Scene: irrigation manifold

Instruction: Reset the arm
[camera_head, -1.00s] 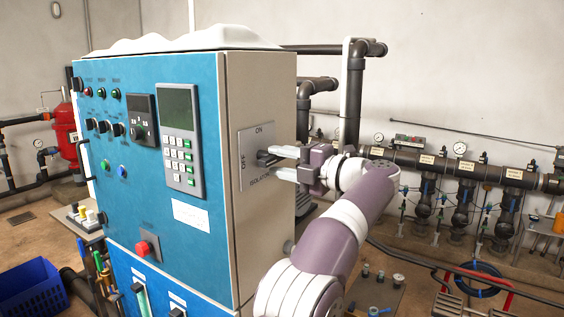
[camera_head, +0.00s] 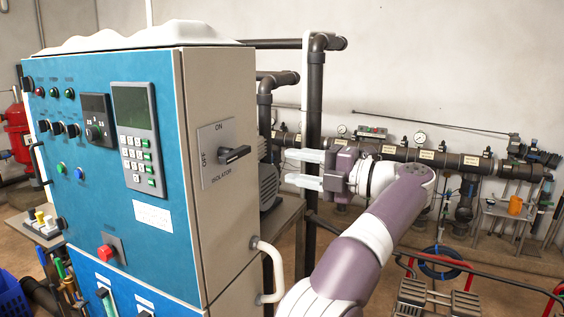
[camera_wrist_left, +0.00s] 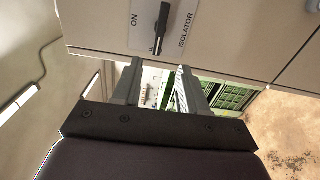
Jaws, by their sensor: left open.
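The blue control cabinet (camera_head: 120,150) stands at the left, with a grey isolator plate (camera_head: 216,150) on its beige side. The plate is lettered ON, OFF and ISOLATOR. Its black switch handle (camera_head: 234,154) points right, away from the OFF lettering. The handle (camera_wrist_left: 162,27) also shows at the top of the left wrist view. My left gripper (camera_head: 290,168) is open and empty, to the right of the handle and clear of it. In the left wrist view its two fingers (camera_wrist_left: 160,85) are spread apart with nothing between them. My right gripper is not in view.
A white bent handle (camera_head: 276,268) sticks out low on the cabinet's side. Dark vertical pipes (camera_head: 316,130) and a motor-like unit (camera_head: 268,187) stand behind the gripper. A pipe manifold (camera_head: 400,155) runs along the back wall. A red-framed cart (camera_head: 440,295) stands at lower right.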

